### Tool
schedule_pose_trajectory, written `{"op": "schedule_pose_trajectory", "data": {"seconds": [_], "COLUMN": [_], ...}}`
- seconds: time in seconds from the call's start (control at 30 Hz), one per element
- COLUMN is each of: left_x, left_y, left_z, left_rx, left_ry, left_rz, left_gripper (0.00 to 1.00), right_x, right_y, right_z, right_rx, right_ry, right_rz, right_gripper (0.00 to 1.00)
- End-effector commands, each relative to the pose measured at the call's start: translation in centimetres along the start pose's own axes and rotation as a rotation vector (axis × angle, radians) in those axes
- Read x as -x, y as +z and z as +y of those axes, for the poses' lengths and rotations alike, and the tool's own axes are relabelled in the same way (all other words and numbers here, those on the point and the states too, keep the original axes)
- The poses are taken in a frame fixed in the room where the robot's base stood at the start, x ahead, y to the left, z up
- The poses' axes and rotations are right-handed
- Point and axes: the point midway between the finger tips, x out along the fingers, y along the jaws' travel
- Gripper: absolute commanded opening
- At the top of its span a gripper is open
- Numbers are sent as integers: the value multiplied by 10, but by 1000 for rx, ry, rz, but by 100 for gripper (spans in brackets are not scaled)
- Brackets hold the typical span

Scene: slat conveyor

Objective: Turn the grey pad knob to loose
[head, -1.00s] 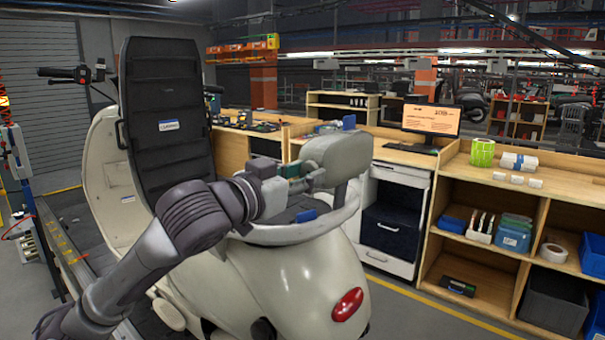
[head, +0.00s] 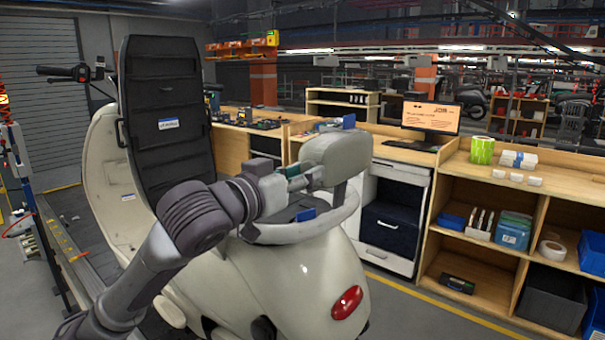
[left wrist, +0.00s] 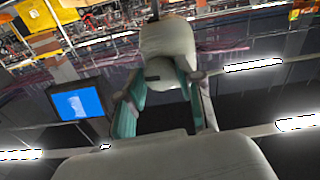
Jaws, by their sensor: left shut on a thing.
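The grey pad (head: 338,150) stands at the back of the cream scooter (head: 285,280), above its grey rail. My left gripper (head: 307,180) reaches it from the left, with its fingers at the pad's left side. In the left wrist view the two green-lined fingers (left wrist: 160,95) sit on either side of a grey rounded end, which looks like the knob (left wrist: 160,72), below the pad's narrow side (left wrist: 168,38). The gripper is shut on it. The head view hides the knob behind the fingers, and I cannot read its setting. My right gripper is not in view.
The upright black seat underside (head: 165,110) rises to the left of the pad, behind my left arm. A wooden bench with a monitor (head: 431,117) and shelves (head: 480,262) stands to the right. Floor shows between the scooter and the shelves.

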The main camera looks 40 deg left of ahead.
Motion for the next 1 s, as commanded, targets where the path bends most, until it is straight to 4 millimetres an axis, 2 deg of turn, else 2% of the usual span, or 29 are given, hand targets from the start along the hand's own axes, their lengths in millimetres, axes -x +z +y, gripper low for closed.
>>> {"op": "schedule_pose_trajectory", "data": {"seconds": [1.0], "left_x": [0], "left_y": [2], "left_z": [1], "left_rx": [50], "left_ry": [1], "left_rz": [-5], "left_gripper": [2], "right_x": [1], "right_y": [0], "right_z": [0], "right_rx": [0], "right_ry": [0], "right_rz": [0], "right_gripper": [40]}}
